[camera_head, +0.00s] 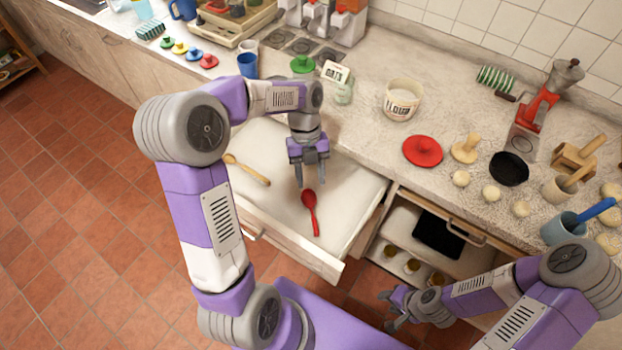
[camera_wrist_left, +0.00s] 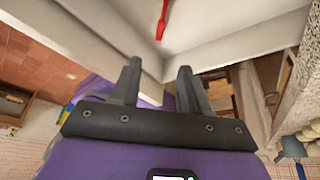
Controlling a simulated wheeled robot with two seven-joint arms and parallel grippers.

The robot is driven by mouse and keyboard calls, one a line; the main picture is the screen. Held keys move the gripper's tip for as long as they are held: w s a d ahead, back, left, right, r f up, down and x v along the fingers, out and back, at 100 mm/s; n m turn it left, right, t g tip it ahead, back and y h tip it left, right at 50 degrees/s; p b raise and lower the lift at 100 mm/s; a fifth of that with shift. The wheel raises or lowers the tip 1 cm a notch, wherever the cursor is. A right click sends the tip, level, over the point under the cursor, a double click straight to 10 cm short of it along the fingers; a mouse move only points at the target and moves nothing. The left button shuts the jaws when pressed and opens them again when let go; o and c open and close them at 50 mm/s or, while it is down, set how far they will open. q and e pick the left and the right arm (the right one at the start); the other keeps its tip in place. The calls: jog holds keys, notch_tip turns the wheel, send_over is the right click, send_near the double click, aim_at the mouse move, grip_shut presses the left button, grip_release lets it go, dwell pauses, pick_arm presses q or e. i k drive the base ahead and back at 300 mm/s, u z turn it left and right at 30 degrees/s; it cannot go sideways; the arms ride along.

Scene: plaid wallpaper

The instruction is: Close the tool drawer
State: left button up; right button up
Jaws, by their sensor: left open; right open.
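The tool drawer (camera_head: 270,207) is pulled out from under the counter, with a white inside and a white front panel. A red spoon (camera_head: 310,211) and a wooden spoon (camera_head: 248,170) lie in it. The red spoon's handle also shows in the left wrist view (camera_wrist_left: 162,18). My right gripper (camera_head: 388,311) is open and empty, low in front of the shelves right of the drawer.
An open compartment (camera_head: 405,238) with shelves and jars is right of the drawer. The counter (camera_head: 365,140) holds a flour tub (camera_head: 401,100), a red lid (camera_head: 422,151), a black bowl (camera_head: 509,168) and several dough balls. The tiled floor (camera_head: 70,220) at left is clear.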

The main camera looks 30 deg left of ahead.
aim_at(351, 192)
jog(key=k, duration=1)
